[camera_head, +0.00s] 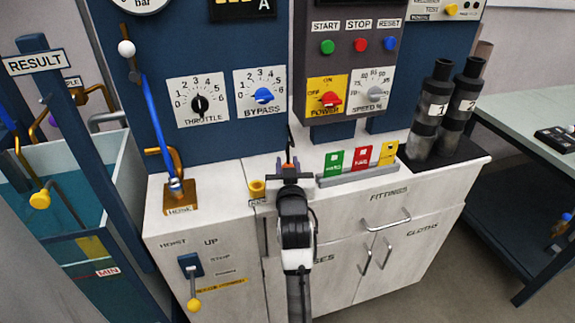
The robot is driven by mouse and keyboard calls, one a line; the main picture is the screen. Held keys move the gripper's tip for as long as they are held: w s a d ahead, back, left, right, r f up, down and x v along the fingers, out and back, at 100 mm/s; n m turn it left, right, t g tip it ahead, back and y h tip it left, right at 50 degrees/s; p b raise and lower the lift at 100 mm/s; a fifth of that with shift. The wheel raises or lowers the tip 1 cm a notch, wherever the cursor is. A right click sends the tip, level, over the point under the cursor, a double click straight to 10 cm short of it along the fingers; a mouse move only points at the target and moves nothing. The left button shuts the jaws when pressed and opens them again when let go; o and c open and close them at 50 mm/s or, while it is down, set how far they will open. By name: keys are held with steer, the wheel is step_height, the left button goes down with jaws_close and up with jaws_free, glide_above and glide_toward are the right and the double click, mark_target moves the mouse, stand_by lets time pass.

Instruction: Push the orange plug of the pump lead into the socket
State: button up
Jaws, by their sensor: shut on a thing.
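My gripper (289,170) is over the white bench top, near the blue panel's foot, seen from behind and above. It is shut on the orange plug (288,166), of which only a small orange patch shows between the jaws. A thin dark lead (289,142) rises in front of the blue panel just beyond the gripper. I cannot make out the socket; my gripper and wrist hide part of the bench and panel there.
A small yellow cup-like fitting (257,188) stands close to the gripper's left. A rack with green, red and yellow cards (358,161) is close on the right. Two black cylinders (432,110) stand farther right. A blue lever (155,115) rises at left.

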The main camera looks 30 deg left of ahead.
steer(key=shift+f, duration=0.15)
steer(key=o, duration=1)
steer(key=shift+o, duration=0.2)
steer(key=shift+s, duration=0.1)
steer(key=p+v, duration=0.1)
steer(key=v, duration=1.2)
steer(key=shift+s+d, duration=0.25)
